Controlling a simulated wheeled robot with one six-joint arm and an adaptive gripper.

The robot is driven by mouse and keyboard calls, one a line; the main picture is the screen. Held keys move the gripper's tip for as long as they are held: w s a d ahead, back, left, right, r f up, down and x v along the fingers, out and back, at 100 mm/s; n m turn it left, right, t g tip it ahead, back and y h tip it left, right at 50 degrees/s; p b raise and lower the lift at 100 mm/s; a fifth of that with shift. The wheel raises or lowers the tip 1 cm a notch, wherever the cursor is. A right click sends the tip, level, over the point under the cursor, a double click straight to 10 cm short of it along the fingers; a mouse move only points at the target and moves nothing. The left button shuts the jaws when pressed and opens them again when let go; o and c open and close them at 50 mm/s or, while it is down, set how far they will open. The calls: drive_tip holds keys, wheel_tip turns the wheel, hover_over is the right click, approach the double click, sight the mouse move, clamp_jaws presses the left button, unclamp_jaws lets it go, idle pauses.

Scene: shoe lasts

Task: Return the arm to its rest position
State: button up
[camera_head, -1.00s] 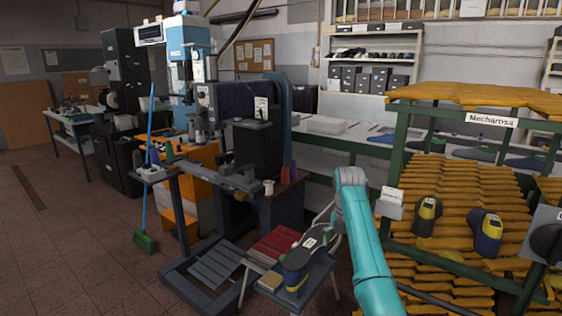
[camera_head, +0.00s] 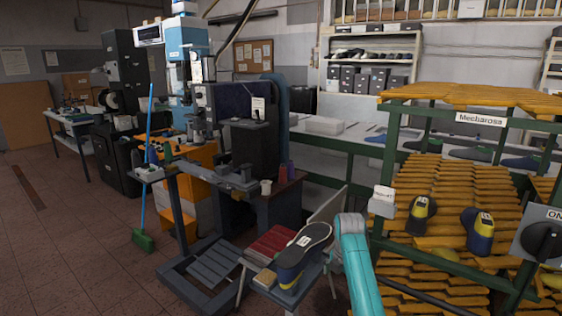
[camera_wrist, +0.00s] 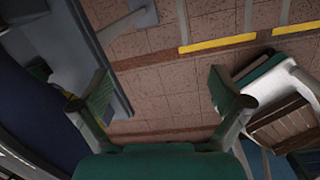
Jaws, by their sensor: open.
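My gripper shows in the wrist view (camera_wrist: 160,88) with its two fingers spread wide apart and only tiled floor seen between them. It is empty. My gripper is not visible in the head view. There my teal arm link rises at the lower middle, right of a small low stand (camera_head: 262,290). A dark shoe last (camera_head: 290,275) with a yellow band and a white label lies on that stand, apart from my gripper as far as I can see.
A green rack with orange slats (camera_head: 480,100), labelled Mecharosa, stands close on the right. It bears two more dark and yellow lasts (camera_head: 421,215) (camera_head: 479,235). A blue and orange machine (camera_head: 190,165) stands left of centre. Open floor (camera_head: 70,260) lies at the left.

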drive_tip(key=s+f+m+t, duration=0.15)
drive_tip(key=s+f, duration=0.25)
drive_tip(key=f, duration=0.4)
drive_tip(key=s+f+m+t, duration=0.1)
drive_tip(key=s+f+m, duration=0.2)
drive_tip(key=s+f, duration=0.3)
drive_tip(key=s+f+m+t, duration=0.1)
drive_tip(key=s+f+m, duration=0.15)
drive_tip(key=f, duration=0.65)
drive_tip(key=s+f+m+t, duration=0.1)
drive_tip(key=s+f+m, duration=0.2)
drive_tip(key=s, duration=0.7)
drive_tip(key=s+f+m+t, duration=0.2)
drive_tip(key=s+f+m, duration=0.1)
drive_tip(key=s, duration=0.6)
drive_tip(key=s+r+m+t, duration=0.2)
drive_tip(key=s+r+m, duration=0.15)
drive_tip(key=s, duration=0.65)
drive_tip(key=s+r+m+t, duration=0.1)
drive_tip(key=s+r+m, duration=0.3)
drive_tip(key=s, duration=0.7)
drive_tip(key=s+r+m+t, duration=0.2)
drive_tip(key=s+r, duration=0.4)
drive_tip(key=r, duration=0.5)
drive_tip(key=s+r+m+t, duration=0.1)
drive_tip(key=s+r+m, duration=0.2)
drive_tip(key=s+r, duration=0.4)
wheel_tip(320, 180, up, 4)
drive_tip(key=shift+m+t, duration=0.35)
drive_tip(key=shift+s, duration=0.1)
